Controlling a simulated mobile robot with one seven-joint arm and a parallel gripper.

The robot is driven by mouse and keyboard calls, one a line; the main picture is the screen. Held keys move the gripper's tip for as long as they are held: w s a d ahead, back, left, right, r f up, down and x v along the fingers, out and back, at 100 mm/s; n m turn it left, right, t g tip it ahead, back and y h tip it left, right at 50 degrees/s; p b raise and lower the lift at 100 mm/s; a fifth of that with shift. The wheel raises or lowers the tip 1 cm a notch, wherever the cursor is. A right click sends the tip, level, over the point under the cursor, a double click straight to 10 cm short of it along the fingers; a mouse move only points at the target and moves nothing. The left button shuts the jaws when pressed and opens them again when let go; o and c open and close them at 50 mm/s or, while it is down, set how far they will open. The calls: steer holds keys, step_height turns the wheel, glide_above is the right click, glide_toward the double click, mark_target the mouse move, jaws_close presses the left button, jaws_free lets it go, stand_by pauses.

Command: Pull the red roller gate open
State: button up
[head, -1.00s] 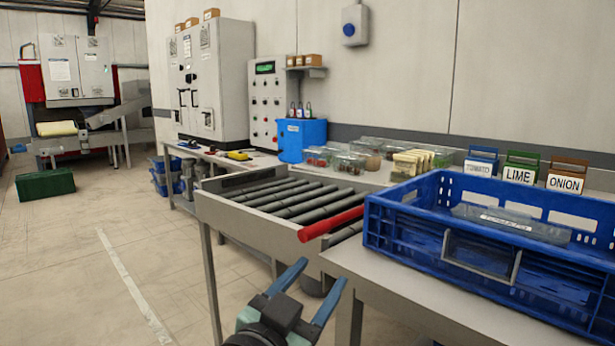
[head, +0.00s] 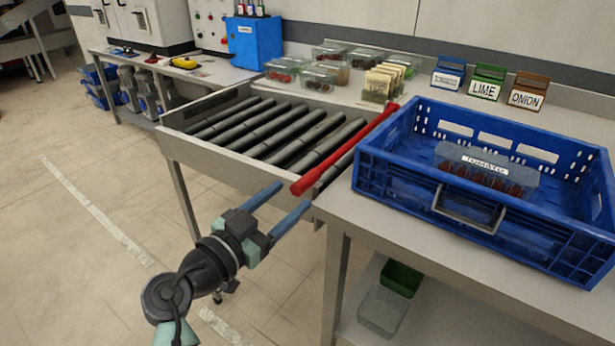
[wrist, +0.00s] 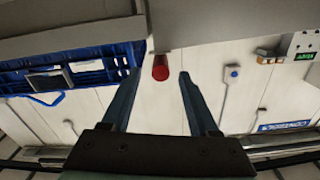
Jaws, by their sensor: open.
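The red roller gate (head: 345,149) is a long red bar lying across the roller conveyor (head: 225,140), beside the blue crate. Its near end sticks out past the conveyor's front edge. My gripper (head: 285,199) is open and empty, in front of that near end and a little below it in the head view. In the wrist view the red end of the gate (wrist: 161,68) shows between my two fingers (wrist: 158,82), just beyond the tips and nearer the left one. The fingers do not appear to touch it.
A blue crate (head: 385,192) holding a clear tomato tray (head: 480,160) stands on the table right of the gate. Clear tubs (head: 318,78) and label holders (head: 447,75) stand behind. Green and clear bins (head: 400,278) sit on the shelf below. The floor at left is open.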

mark_target(308, 181)
steer(key=x, duration=0.7)
steer(key=shift+a, duration=0.1)
jaws_close()
stand_by(1.2)
